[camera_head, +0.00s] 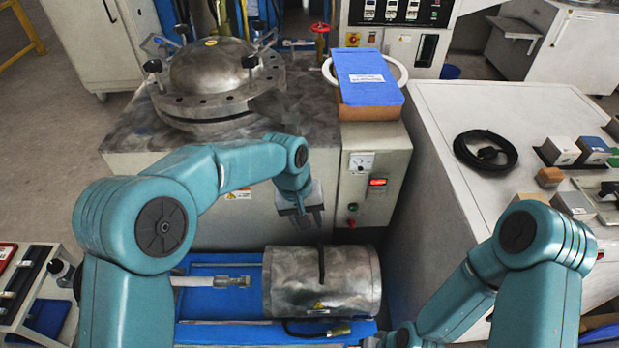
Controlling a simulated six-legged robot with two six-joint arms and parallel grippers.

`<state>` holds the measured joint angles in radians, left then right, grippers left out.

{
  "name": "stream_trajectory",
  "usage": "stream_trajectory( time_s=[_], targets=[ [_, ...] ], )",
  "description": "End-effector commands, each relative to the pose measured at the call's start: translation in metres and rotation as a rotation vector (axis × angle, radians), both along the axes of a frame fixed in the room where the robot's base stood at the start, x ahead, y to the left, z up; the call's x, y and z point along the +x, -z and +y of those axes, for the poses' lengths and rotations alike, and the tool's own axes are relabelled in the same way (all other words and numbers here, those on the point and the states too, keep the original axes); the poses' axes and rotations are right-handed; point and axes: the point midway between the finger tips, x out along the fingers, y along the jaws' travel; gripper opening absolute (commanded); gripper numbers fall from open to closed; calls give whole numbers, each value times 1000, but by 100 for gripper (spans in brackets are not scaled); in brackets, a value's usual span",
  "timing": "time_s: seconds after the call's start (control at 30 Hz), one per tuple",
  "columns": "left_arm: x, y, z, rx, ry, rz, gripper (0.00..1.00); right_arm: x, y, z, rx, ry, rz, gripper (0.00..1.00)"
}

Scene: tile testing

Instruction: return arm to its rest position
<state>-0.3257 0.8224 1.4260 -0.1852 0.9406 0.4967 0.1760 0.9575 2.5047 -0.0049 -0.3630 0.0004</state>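My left arm comes in from the left and bends over the middle of the view. Its grey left gripper (304,216) points down, above a metal cylinder (325,282) on a blue base. A dark, thin vertical shape shows below the gripper against the cylinder; I cannot tell whether it is a finger or a slot. The finger gap is too small to read. My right arm is folded at the lower right. Its gripper is hidden or out of the frame.
A domed metal vessel (212,72) stands on a grey machine at the back, beside a blue-topped box (368,78). A white bench (520,110) on the right holds a coiled black cable (485,150) and several small blocks. A tool tray (30,285) is at left.

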Motion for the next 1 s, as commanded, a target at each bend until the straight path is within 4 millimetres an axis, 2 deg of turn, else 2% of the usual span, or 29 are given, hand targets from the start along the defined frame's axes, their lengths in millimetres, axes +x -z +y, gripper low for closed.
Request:
stream_trajectory(
  time_s=[0.17,0.27,0.33,0.4,0.5,0.63,0.73,0.87,0.93,1.0],
  targets=[
    [-1,4,1,-1,1,3,42,0,0,0,0,0,0,0],
    [-10,31,9,-18,1,16,42,0,0,0,0,0,0,0],
    [-25,68,21,-45,3,27,42,0,0,0,0,0,0,0],
    [-52,112,36,-80,-4,37,42,0,0,0,0,0,0,0],
    [-98,162,57,-124,-27,37,42,0,0,0,0,0,0,0],
    [-155,197,76,-152,-61,28,42,0,0,0,0,0,0,0],
    [-196,210,88,-158,-87,21,42,0,0,0,0,0,0,0],
    [-246,216,101,-153,-120,15,42,0,0,0,0,0,0,0],
    [-245,187,102,-150,-118,-2,42,0,-28,0,0,1,1,0],
    [-245,168,101,-150,-117,-1,42,0,-47,0,0,0,-1,0]
  ],
)
